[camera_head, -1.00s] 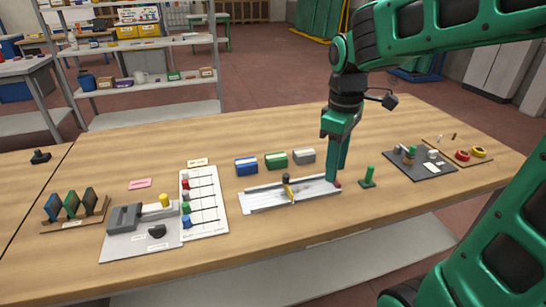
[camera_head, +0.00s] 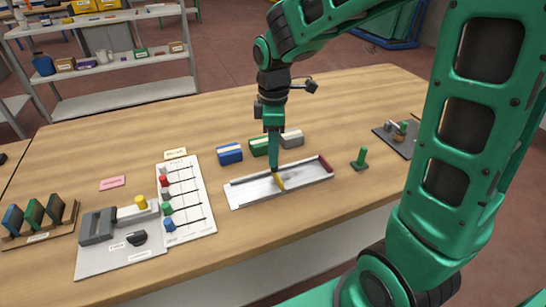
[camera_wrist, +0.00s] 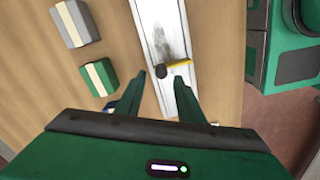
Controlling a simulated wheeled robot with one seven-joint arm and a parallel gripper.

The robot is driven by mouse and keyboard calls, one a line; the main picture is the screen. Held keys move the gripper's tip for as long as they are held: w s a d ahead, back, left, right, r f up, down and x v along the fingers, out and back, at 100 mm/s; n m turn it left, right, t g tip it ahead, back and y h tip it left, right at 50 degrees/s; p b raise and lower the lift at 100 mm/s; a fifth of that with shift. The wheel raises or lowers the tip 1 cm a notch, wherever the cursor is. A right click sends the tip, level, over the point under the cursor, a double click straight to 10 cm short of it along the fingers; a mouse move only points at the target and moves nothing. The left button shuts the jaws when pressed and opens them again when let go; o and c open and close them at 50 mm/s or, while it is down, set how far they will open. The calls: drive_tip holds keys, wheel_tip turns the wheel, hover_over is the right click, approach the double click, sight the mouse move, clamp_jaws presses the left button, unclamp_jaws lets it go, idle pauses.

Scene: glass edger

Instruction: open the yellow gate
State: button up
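The yellow gate (camera_head: 279,182) is a short yellow bar set in a long pale metal channel (camera_head: 245,195) on the workbench. In the wrist view the yellow gate (camera_wrist: 181,64) lies crosswise over part of the channel (camera_wrist: 160,22), with a dark knob (camera_wrist: 162,71) at its left end. My gripper (camera_wrist: 160,76) is open, with its two fingers apart near the knob and the gate. In the head view my gripper (camera_head: 274,172) points down at the channel just behind the gate and hides the knob. I cannot tell whether a finger touches the gate.
A blue box (camera_head: 230,154), a green box (camera_head: 259,147) and a grey box (camera_head: 292,138) stand behind the channel. A green peg (camera_head: 359,158) stands to its right. A white slider board (camera_head: 190,215) is to its left. The bench front is clear.

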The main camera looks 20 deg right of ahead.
sight(278, 176)
drive_tip(key=shift+f, duration=1.55)
clamp_jaws()
drive_tip(key=shift+s+a, duration=0.1)
